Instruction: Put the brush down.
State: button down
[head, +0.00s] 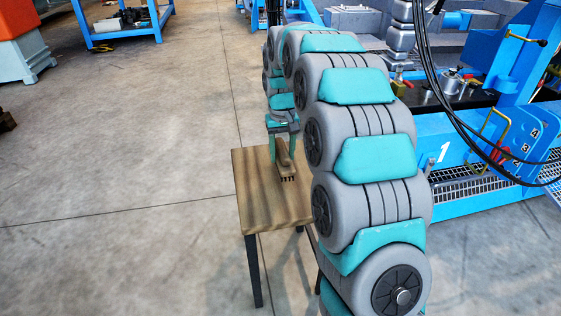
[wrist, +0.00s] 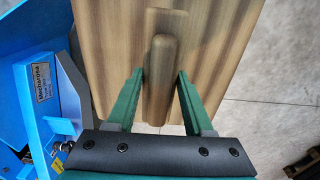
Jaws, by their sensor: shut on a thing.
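The brush (head: 286,168) has a brown wooden body, with dark bristles at its lower end in the head view. It is over the small wooden table (head: 249,190); I cannot tell whether the bristles touch the top. My gripper (head: 283,146) points down above the table and is shut on the brush. In the wrist view, the brush (wrist: 159,95) lies lengthwise between the green fingers of my gripper (wrist: 160,74), with the wooden tabletop (wrist: 215,45) behind it. The bristles are hidden there.
A blue machine (head: 448,150) with a grating and hoses stands right of the table. A blue machine part (wrist: 40,85) shows at the left of the wrist view. Open concrete floor (head: 130,180) lies left of the table. A blue bench (head: 125,38) stands far back.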

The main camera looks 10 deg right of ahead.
jog(key=shift+w+a+f, duration=0.1)
jog(key=shift+w+a, duration=0.1)
jog(key=shift+a, duration=0.1)
jog(key=shift+d+f, duration=0.1)
jog(key=shift+f, duration=1.55)
jog(key=shift+f, duration=0.1)
jog(key=shift+c, duration=1.4)
grip_release()
